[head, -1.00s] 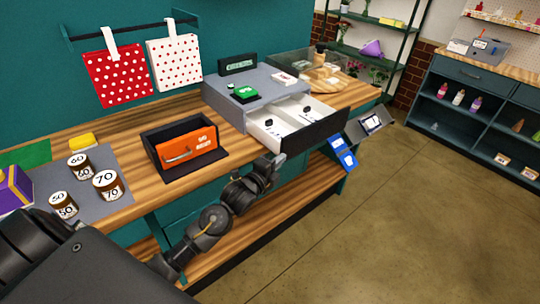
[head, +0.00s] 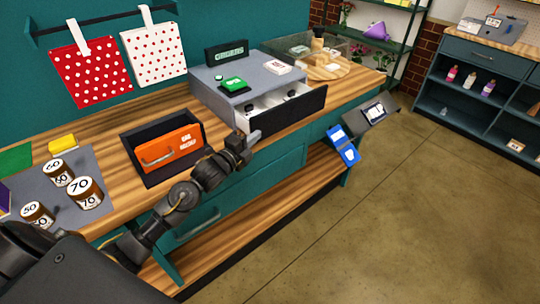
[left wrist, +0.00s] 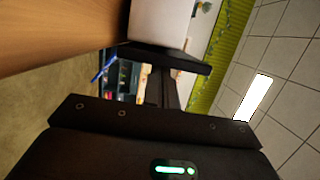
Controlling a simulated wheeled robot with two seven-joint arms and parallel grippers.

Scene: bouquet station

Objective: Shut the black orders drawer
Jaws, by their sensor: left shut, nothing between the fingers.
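The black orders drawer (head: 298,112) is in the grey cabinet (head: 213,99) on the counter. It is partly open, with a strip of its white inside and some small dark items showing behind the black front. My left gripper (head: 251,140) is shut and empty at the lower left end of the drawer front. In the left wrist view the dark fingers (left wrist: 163,88) reach toward the black drawer front (left wrist: 172,56), with the pale cabinet side (left wrist: 160,22) behind it. I cannot tell whether the fingertips touch the front. My right gripper is not in view.
An orange-fronted black box (head: 170,147) stands left of the cabinet, close to my left arm. Several brown jars (head: 85,192) stand on a grey mat.

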